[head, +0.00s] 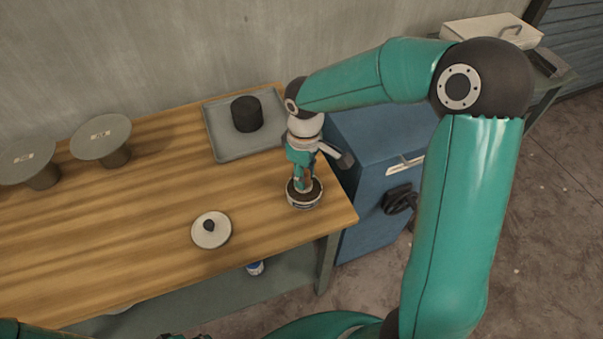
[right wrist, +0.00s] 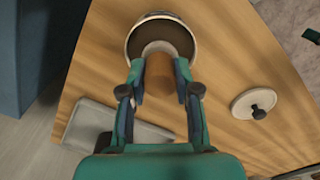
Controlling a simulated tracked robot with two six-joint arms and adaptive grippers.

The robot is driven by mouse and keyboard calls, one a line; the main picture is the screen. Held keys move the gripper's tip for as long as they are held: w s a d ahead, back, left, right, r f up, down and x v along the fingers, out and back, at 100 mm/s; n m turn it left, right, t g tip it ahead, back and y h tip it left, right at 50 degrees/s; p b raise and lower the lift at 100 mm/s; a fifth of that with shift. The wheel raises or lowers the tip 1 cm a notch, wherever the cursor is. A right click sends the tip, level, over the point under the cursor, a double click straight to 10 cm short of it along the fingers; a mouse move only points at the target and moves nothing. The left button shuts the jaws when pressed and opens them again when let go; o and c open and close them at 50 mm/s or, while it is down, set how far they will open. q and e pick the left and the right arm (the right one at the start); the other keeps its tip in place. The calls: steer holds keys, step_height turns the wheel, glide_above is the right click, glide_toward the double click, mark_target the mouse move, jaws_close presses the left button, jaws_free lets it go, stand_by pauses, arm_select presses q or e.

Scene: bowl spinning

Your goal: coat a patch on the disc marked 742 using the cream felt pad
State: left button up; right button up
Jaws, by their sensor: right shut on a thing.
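My right gripper (head: 304,188) is over the round tin (head: 305,205) near the table's right end. In the right wrist view, its fingers (right wrist: 160,80) are shut on the brown handle (right wrist: 160,72) of the cream felt pad (right wrist: 158,47). The pad is over or in the tin's dark brown contents (right wrist: 162,27); I cannot tell whether it touches them. Two grey discs on stands are at the left, a nearer-centre one (head: 101,135) and a far-left one (head: 22,160). Their labels are too small to read. Only dark bits, perhaps my left gripper (head: 186,337), show at the bottom edge.
A white lid with a black knob (head: 211,231) lies on the wooden table (head: 130,215), left of the tin. A grey tray (head: 222,147) holding a black cylinder (head: 246,114) is at the back. A blue cabinet (head: 370,160) stands at the right. The table's middle is clear.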

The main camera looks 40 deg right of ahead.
steer(key=shift+f+b, duration=0.45)
steer(key=shift+f, duration=0.05)
stand_by(1.6)
steer(key=shift+r+p, duration=2.7)
steer(key=shift+r, duration=0.9)
steer(key=shift+f, duration=0.1)
